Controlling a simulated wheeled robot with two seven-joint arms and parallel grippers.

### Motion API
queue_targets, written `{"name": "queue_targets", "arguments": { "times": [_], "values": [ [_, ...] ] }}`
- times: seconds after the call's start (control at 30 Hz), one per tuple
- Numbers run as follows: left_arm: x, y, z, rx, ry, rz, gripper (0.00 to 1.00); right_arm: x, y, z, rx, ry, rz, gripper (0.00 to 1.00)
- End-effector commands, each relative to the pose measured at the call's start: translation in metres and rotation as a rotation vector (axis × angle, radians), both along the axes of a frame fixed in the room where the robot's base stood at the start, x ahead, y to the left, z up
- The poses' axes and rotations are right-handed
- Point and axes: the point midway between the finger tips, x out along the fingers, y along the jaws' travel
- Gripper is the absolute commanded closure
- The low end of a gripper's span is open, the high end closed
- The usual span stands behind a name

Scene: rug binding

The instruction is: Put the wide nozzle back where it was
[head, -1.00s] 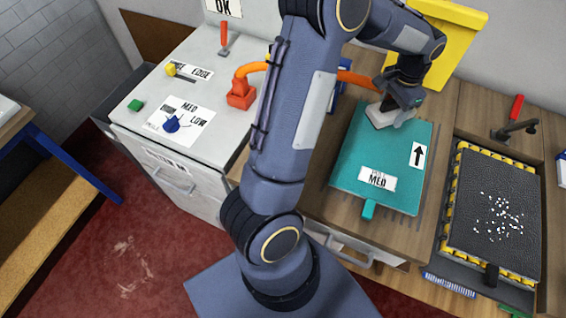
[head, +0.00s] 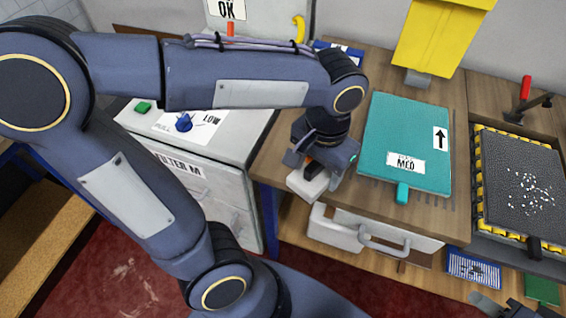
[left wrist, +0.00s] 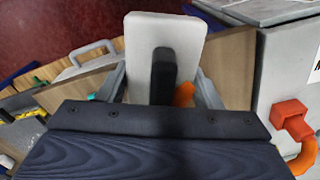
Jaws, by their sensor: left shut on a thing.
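The wide nozzle appears to be the pale flat block (head: 305,186) with a black grip. It also shows in the left wrist view (left wrist: 188,30), between the two fingers. My left gripper (head: 322,165) is shut on it and holds it by the wooden bench's front left edge, left of the teal mat. A bit of orange hose (left wrist: 183,95) shows behind the block; whether it joins the block is hidden. A red hose fitting (left wrist: 290,115) sits on the pale cabinet in the left wrist view. My right gripper (head: 488,304) shows only partly at the bottom right.
A dark speckled tray (head: 525,190) stands right. The pale cabinet (head: 215,165) marked FILTER M stands left, with a blue knob (head: 183,122).

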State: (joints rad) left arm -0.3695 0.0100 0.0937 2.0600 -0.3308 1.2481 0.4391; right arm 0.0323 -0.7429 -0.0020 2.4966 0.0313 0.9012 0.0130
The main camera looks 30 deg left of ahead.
Motion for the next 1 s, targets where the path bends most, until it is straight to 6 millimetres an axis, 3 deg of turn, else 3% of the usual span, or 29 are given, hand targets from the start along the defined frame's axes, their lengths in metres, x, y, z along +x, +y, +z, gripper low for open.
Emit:
{"name": "queue_targets", "arguments": {
  "times": [0.37,0.5,0.87,1.0],
  "values": [
    [0.058,0.061,-0.036,0.002,0.005,0.007,0.66,0.000,0.000,0.012,0.000,0.000,0.000,0.62],
    [0.073,0.078,-0.064,0.002,0.006,0.004,0.66,0.000,0.000,0.012,0.000,0.000,0.000,0.62],
    [0.093,0.097,-0.096,0.001,0.002,0.002,0.66,0.000,0.000,0.013,0.000,0.000,0.000,0.62],
    [0.094,0.098,-0.118,0.002,0.004,0.000,0.66,0.000,0.000,0.012,0.000,0.000,0.000,0.62]
  ]
}}
